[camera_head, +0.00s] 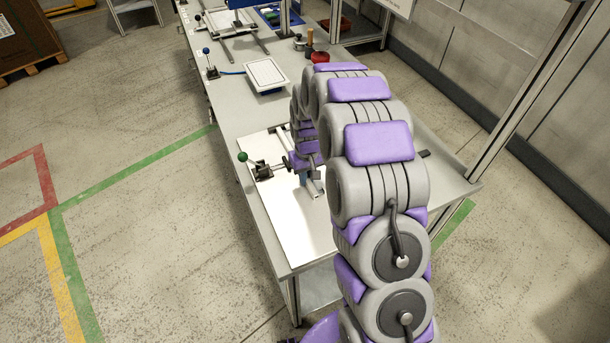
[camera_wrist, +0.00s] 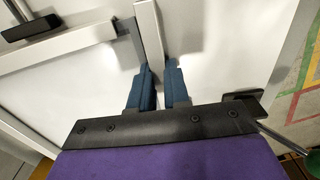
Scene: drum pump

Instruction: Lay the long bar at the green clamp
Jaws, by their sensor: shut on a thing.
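The green clamp (camera_head: 262,171) stands at the left edge of a white plate on the bench, its green-knobbed lever raised to the left. In the wrist view the blue fingers of my gripper (camera_wrist: 158,72) are closed on the long bar (camera_wrist: 149,32), a pale, narrow bar that runs up between them to the top edge. My gripper is over the white plate, just right of the clamp in the head view, and my arm hides much of it. A dark part with a rod (camera_wrist: 242,97), possibly the clamp, shows at lower right in the wrist view.
Another pale bar (camera_wrist: 60,47) with a dark end piece crosses the white plate (camera_head: 285,222), left of the held bar in the wrist view. A white-topped tray (camera_head: 266,76) and a blue-knobbed clamp (camera_head: 210,70) are farther along the bench. The plate's near part is clear.

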